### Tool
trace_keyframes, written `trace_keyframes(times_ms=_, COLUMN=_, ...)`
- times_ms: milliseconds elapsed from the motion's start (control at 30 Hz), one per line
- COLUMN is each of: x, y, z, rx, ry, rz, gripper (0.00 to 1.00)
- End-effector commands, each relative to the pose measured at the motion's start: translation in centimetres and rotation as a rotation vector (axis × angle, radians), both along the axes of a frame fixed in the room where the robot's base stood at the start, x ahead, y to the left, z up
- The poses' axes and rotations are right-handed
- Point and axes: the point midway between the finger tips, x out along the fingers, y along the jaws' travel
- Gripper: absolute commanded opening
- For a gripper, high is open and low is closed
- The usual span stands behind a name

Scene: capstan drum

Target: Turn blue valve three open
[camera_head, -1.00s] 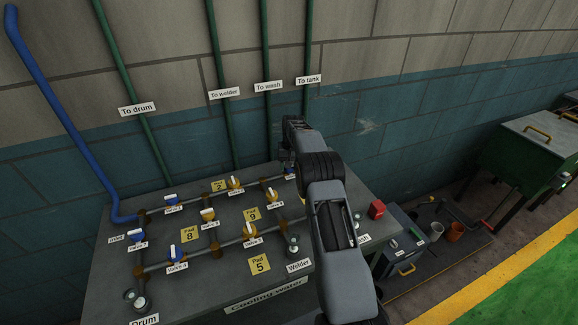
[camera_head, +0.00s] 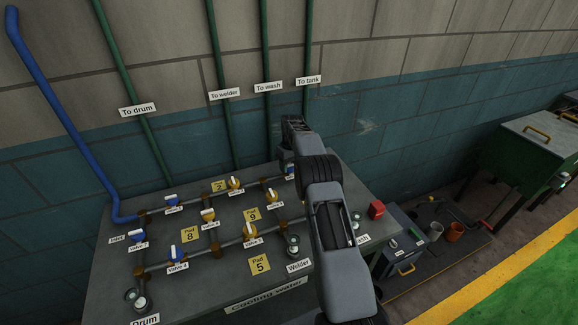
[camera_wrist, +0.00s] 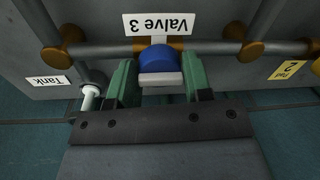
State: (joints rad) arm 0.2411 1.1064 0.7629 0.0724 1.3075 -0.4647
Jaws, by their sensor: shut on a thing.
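Blue valve three (camera_wrist: 158,57) is in the wrist view, under an upside-down "Valve 3" label (camera_wrist: 158,24). Its pale handle bar (camera_wrist: 160,79) lies across the picture, between the two green fingers. My gripper (camera_wrist: 160,76) is shut on this handle, one finger at each side. In the head view, a little of the blue valve (camera_head: 289,169) shows at the back right of the panel, beside my arm. My arm hides most of that corner and the fingers.
The grey panel (camera_head: 115,262) carries pipes, other blue and yellow valves, and yellow pad labels. A white-topped fitting (camera_wrist: 88,97) by the "Tank" label stands close to the left finger in the wrist view. A red box (camera_head: 377,209) is right of my arm.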

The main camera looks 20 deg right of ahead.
Motion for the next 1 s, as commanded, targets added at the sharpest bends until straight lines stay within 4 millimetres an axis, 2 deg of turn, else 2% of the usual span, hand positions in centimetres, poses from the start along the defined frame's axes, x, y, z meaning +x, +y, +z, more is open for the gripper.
trace_keyframes(times_ms=367, x=0.0, y=-0.2, z=0.0, rx=-0.002, ry=-0.001, rz=0.004, gripper=0.22)
trace_keyframes(times_ms=400, x=0.0, y=-0.2, z=0.0, rx=-0.002, ry=-0.001, rz=0.004, gripper=0.47)
trace_keyframes(times_ms=633, x=0.0, y=0.0, z=0.0, rx=-0.001, ry=-0.001, rz=0.005, gripper=0.69)
trace_keyframes(times_ms=867, x=0.0, y=0.1, z=0.1, rx=-0.001, ry=-0.002, rz=0.005, gripper=0.69)
trace_keyframes(times_ms=1000, x=0.1, y=-0.1, z=1.0, rx=-0.001, ry=-0.003, rz=0.004, gripper=0.69)
